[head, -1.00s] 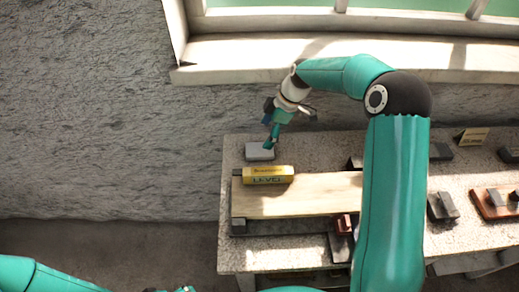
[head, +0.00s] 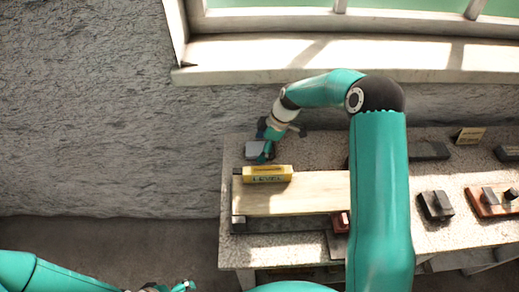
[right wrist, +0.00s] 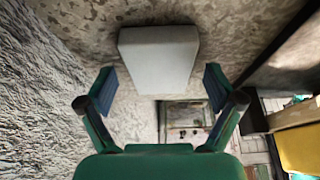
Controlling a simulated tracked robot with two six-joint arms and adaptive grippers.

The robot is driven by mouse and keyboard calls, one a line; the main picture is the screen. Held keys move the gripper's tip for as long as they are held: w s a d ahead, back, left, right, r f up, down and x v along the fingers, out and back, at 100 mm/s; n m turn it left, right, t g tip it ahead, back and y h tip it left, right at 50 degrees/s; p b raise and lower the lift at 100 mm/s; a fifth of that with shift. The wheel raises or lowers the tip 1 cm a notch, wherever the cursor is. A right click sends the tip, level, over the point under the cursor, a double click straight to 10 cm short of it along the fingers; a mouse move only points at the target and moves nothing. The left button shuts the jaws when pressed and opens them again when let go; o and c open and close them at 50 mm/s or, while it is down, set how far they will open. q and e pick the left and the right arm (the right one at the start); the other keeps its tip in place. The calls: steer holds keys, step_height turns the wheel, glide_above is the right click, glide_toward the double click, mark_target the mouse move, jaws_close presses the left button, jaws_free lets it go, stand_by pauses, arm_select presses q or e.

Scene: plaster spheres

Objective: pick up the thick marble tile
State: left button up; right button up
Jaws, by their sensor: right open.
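The thick marble tile (head: 254,149) is a pale grey slab lying flat at the far left corner of the stone-topped bench. My right gripper (head: 265,155) is beside and partly in front of its right end in the head view. In the right wrist view the tile (right wrist: 158,55) lies ahead, with my right gripper (right wrist: 159,82) open and its fingers spread to either side, wider than the tile. I cannot tell whether either finger touches it. My left gripper (head: 186,286) barely shows at the bottom edge of the head view; its jaws are unclear.
A yellow level (head: 268,174) stands close in front of the tile on a pale wooden board (head: 290,198). The rough wall (head: 110,110) rises behind and left of the bench.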

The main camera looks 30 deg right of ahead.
steer(key=shift+f+b, duration=0.25)
steer(key=shift+b, duration=0.35)
stand_by(0.3)
steer(key=c, duration=1.5)
